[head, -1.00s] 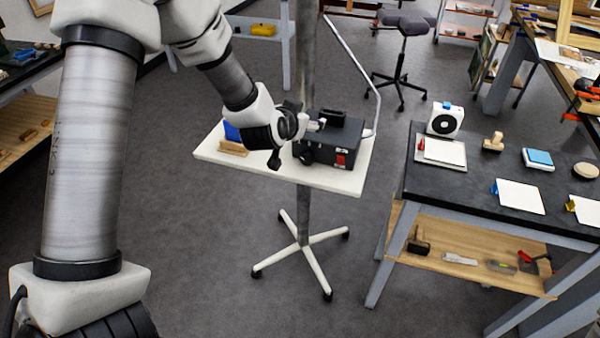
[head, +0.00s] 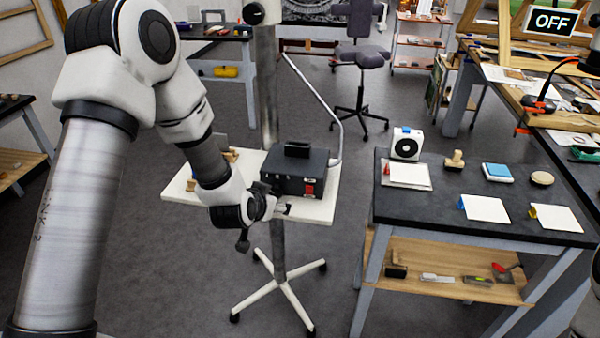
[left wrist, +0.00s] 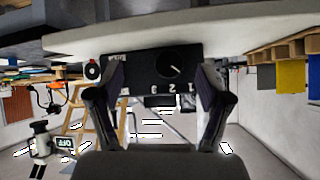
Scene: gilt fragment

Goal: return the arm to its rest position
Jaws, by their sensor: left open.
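My left arm (head: 85,215) comes in from the left, and its gripper (head: 280,208) is at the near edge of a small white stand table (head: 175,187). A black box (head: 296,170) with a handle and a red switch stands on that table. In the left wrist view, which is upside down, the open fingers of the left gripper (left wrist: 161,78) frame the box's dial (left wrist: 169,66), which has a white pointer and digits beside it. Nothing is between the fingers, and the gripper looks apart from the box. My right gripper is not in view.
The stand's post (head: 267,85) rises close to my left arm. A sign (head: 551,22) reads OFF. Open floor lies in front.

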